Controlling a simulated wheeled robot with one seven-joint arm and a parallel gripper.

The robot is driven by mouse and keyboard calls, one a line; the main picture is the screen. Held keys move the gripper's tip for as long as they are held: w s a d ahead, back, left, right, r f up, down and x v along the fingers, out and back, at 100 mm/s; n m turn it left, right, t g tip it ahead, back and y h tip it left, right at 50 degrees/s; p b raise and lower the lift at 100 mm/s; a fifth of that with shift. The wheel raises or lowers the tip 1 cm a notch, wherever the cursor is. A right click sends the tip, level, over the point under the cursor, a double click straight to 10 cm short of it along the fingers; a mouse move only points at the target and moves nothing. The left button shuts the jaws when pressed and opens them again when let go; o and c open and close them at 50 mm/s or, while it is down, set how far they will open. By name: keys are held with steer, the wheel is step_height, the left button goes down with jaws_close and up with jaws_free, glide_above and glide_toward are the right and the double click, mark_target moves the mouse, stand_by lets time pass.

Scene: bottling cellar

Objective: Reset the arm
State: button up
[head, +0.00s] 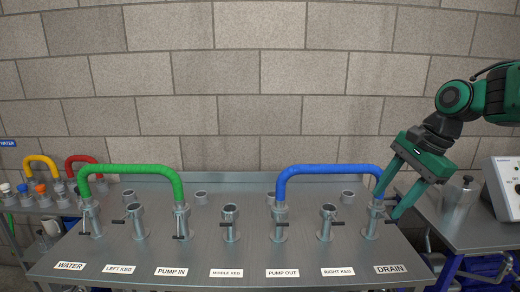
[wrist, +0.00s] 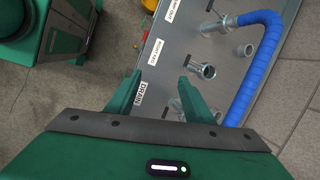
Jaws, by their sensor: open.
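My gripper (head: 387,207) is open and empty at the right end of the steel bench, its fingers around or beside the drain port (head: 371,222); I cannot tell whether they touch it. In the wrist view, my gripper's spread fingers (wrist: 158,84) have nothing clearly between them. The blue hose (head: 328,169) arches from the PUMP OUT port (head: 281,220) to the drain port. It also shows in the wrist view (wrist: 262,66), right of the fingers, its near end partly hidden. The green hose (head: 133,169) arches from the WATER port (head: 92,217) to the PUMP IN port (head: 181,220).
The steel bench (head: 205,255) also carries open LEFT KEG (head: 136,222), MIDDLE KEG (head: 230,226) and RIGHT KEG (head: 327,222) ports. A side table at right holds a metal vessel (head: 461,197) and a control box (head: 505,186). Yellow and red hoses (head: 42,160) stand at left.

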steer(key=s+d+f+n+h, duration=0.1)
steer(key=s+d+f+n, duration=0.1)
steer(key=s, duration=0.6)
steer(key=s+d+f+n+g+h, duration=0.1)
steer(key=s+d+f+n, duration=0.2)
steer(key=s, duration=0.5)
steer(key=s+d+f+n+g+h, duration=0.1)
steer(key=s+d+f+n, duration=0.2)
steer(key=s+f, duration=0.3)
steer(key=s+d, duration=0.1)
steer(key=s, duration=0.2)
steer(key=shift+d, duration=0.25)
steer(key=shift+w+f, duration=0.1)
steer(key=shift+w, duration=0.05)
steer(key=shift+w+f, duration=0.2)
steer(key=shift+w, duration=0.3)
